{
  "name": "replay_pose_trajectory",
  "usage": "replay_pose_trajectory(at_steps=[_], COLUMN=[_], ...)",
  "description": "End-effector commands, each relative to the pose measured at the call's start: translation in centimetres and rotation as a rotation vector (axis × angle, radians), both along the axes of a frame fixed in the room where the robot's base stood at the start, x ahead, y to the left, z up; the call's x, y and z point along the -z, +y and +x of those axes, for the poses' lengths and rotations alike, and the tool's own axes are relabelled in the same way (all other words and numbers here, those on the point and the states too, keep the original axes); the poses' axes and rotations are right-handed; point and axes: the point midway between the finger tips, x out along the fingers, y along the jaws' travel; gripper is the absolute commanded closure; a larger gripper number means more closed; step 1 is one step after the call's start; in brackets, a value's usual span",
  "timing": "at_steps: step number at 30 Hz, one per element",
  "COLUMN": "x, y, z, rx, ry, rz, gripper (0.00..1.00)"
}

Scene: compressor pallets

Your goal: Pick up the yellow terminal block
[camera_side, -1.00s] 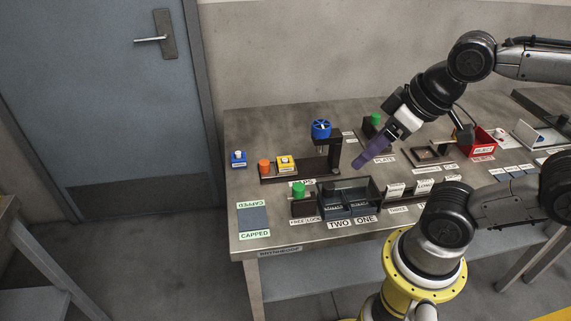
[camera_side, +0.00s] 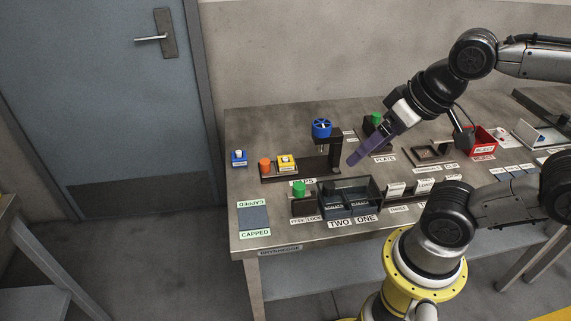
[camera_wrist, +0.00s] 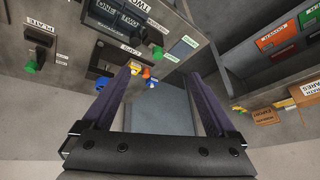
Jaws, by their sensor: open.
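The yellow terminal block (camera_side: 286,163) sits on a dark fixture at the left of the bench, just right of an orange cylinder (camera_side: 265,166). It also shows small in the wrist view (camera_wrist: 147,72), between my fingers in the picture but well beyond them. My gripper (camera_side: 353,160) has long purple fingers and is in the air to the right of the block, past the post with the blue wheel. In the wrist view my gripper (camera_wrist: 158,75) is open, with nothing between the fingers.
A blue block (camera_side: 239,159) stands on the bench left of the fixture. The post with the blue wheel (camera_side: 321,129) rises between block and gripper. A red bin (camera_side: 482,142) is at right.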

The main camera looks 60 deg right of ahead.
Motion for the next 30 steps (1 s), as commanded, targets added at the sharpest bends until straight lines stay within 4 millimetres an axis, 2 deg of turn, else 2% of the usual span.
replay_pose_trajectory(at_steps=[5,8,12,16,20,23,27,30], x=[-3.1,-4.6,-6.0,-6.2,-5.1,-3.3,0.5,3.6], y=[-0.1,-0.4,-1.1,-2.4,-4.2,-5.8,-8.4,-10.1], z=[2.3,4.4,8.4,13.1,17.8,21.2,25.2,27.2], rx=[0.347,0.565,0.884,1.198,1.489,1.684,1.901,1.986], ry=[-0.03,-0.014,0.016,0.055,0.092,0.118,0.158,0.192], rz=[0.189,0.295,0.433,0.539,0.611,0.641,0.64,0.612], gripper=[0.07,0.07,0.07,0.07,0.07,0.07,0.07,0.07])
